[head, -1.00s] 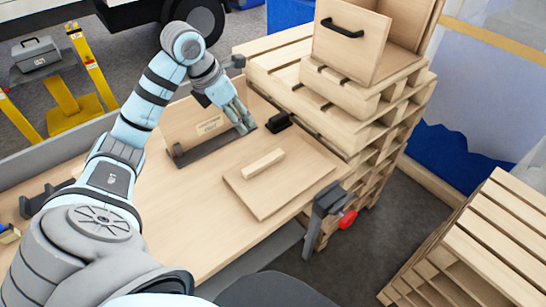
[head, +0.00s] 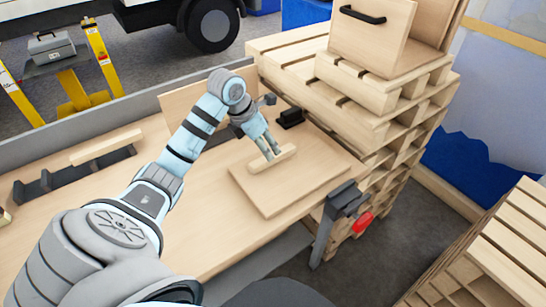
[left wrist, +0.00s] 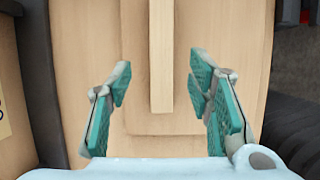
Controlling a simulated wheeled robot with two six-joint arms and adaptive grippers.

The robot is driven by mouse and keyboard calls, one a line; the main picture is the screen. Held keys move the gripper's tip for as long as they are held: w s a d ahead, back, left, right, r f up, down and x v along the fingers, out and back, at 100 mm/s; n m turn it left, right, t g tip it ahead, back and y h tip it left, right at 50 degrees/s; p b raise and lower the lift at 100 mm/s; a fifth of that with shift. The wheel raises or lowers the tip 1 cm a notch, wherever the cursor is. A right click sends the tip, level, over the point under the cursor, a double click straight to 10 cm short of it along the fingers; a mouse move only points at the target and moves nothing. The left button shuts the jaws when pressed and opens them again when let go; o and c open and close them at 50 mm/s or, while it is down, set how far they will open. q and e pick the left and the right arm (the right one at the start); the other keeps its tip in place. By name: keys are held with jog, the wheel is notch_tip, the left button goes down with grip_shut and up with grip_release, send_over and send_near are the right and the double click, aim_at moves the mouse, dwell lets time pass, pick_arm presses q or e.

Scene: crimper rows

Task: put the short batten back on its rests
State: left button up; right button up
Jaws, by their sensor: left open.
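A short pale wooden batten (head: 287,156) lies on a flat wooden board (head: 290,191) on the bench. My left gripper (head: 270,155) is just over it, fingers pointing down and open. In the left wrist view the batten (left wrist: 161,50) runs between the two open fingertips (left wrist: 161,82), with a gap on each side. A dark rack with raised rests (head: 72,178) stands at the bench's left, with another pale bar (head: 106,147) along its back right part. My arm hides the second dark holder by the upright panel. My right gripper is out of view.
A clamp with a red handle (head: 345,203) grips the bench's front edge by the board. Stacked pallets (head: 320,80) with a wooden drawer box (head: 370,38) rise behind right. A small black block (head: 290,117) sits behind the board. The bench's middle left is clear.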

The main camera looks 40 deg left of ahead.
pick_arm(q)
jog(key=x, duration=0.5)
jog(key=shift+w+d, duration=0.1)
jog(key=shift+d, duration=0.05)
jog(key=shift+r, duration=0.1)
grip_shut()
jog(key=shift+r, duration=0.1)
notch_tip(320, 180, up, 20)
jog(key=p, duration=0.8)
